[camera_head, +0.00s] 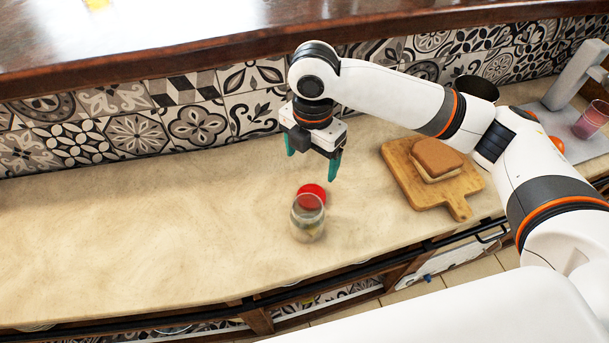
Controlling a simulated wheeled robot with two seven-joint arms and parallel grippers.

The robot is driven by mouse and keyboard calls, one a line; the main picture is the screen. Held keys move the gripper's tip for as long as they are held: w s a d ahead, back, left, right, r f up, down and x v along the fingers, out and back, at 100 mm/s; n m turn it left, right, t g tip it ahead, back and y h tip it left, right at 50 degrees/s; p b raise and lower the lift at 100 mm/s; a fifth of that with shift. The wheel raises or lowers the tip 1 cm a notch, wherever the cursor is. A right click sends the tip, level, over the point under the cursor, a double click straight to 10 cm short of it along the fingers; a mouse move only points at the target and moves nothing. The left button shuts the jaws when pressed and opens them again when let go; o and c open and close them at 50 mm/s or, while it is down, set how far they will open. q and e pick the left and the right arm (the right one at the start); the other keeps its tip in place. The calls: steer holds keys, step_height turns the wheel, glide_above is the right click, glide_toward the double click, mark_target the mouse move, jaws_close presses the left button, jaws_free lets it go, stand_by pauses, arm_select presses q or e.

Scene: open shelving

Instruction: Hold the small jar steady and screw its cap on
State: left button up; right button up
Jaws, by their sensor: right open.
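A small clear glass jar (307,224) stands upright on the pale counter (150,240). A red cap (312,194) shows right behind the jar's top edge. I cannot tell whether the cap touches the jar or lies on the counter behind it. My right gripper (312,168) comes in from the right and hangs above and behind the jar and cap. Its green fingers are apart, pointing down, with nothing between them. My left gripper is not in view.
A wooden board (408,172) with a sandwich-like block (437,157) lies right of the jar. A dark pot (476,88) and a pink cup (590,120) stand at the far right. A tiled wall (160,130) and dark ledge bound the back. The counter's left side is clear.

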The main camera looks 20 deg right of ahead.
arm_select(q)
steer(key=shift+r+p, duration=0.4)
arm_select(e)
glide_above(312, 195)
steer(key=f, duration=0.6)
steer(key=shift+w+a+f, duration=0.15)
steer(key=shift+w+f, duration=0.05)
steer(key=shift+f, duration=0.15)
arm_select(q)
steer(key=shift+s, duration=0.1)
arm_select(e)
steer(key=f, duration=0.3)
steer(key=f+p, duration=0.1)
steer(key=shift+s+f, duration=0.15)
steer(key=shift+s, duration=0.1)
steer(key=shift+f, duration=0.45)
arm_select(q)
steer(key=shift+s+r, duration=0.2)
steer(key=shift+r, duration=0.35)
